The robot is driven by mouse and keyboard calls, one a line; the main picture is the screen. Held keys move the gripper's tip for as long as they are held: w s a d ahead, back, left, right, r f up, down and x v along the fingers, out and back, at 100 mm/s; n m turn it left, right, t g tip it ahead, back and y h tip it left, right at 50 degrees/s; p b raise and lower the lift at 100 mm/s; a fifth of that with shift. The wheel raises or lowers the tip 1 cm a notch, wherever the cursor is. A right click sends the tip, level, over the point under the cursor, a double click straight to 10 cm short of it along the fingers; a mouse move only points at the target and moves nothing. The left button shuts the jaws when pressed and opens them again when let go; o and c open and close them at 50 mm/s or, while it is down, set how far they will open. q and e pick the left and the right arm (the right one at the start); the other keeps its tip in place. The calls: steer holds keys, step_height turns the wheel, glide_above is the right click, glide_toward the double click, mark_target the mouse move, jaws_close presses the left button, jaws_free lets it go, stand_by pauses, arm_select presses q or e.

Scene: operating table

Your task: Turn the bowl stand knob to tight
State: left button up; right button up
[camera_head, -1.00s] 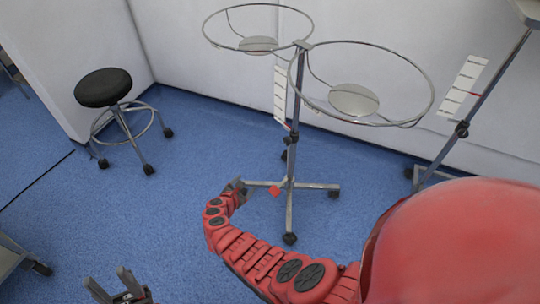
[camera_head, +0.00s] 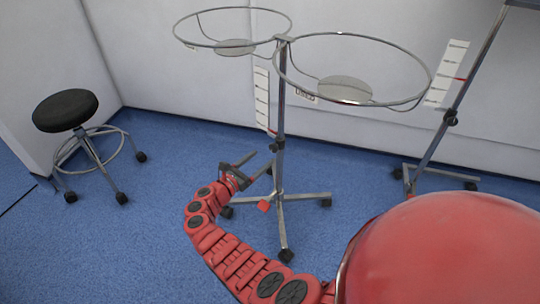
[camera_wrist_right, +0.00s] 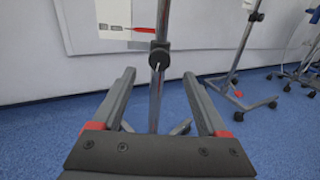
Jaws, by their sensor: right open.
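The bowl stand (camera_head: 280,110) has two wire ring holders on a metal pole with a wheeled base. Its dark knob (camera_head: 276,143) sits partway up the pole, beside a white scale label with a red pointer. In the right wrist view the knob (camera_wrist_right: 159,56) is just beyond the fingertips, roughly centred between them. My right gripper (camera_head: 250,164) is open and empty, a little below and left of the knob, apart from it. In the right wrist view the open fingers (camera_wrist_right: 158,75) frame the pole. My left gripper is out of the head view.
A second stand (camera_head: 445,130) with its own knob and scale label is at the right. A black stool (camera_head: 66,110) is at the left. A white wall (camera_head: 180,90) is close behind the stand. Blue floor (camera_head: 120,240) is clear at the front left.

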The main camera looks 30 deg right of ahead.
mark_target(272, 149)
steer(key=b+x, duration=0.1)
steer(key=x, duration=0.4)
steer(key=shift+f+b, duration=0.15)
steer(key=shift+b, duration=0.2)
steer(key=shift+w+d, duration=0.2)
steer(key=shift+d, duration=0.4)
jaws_close()
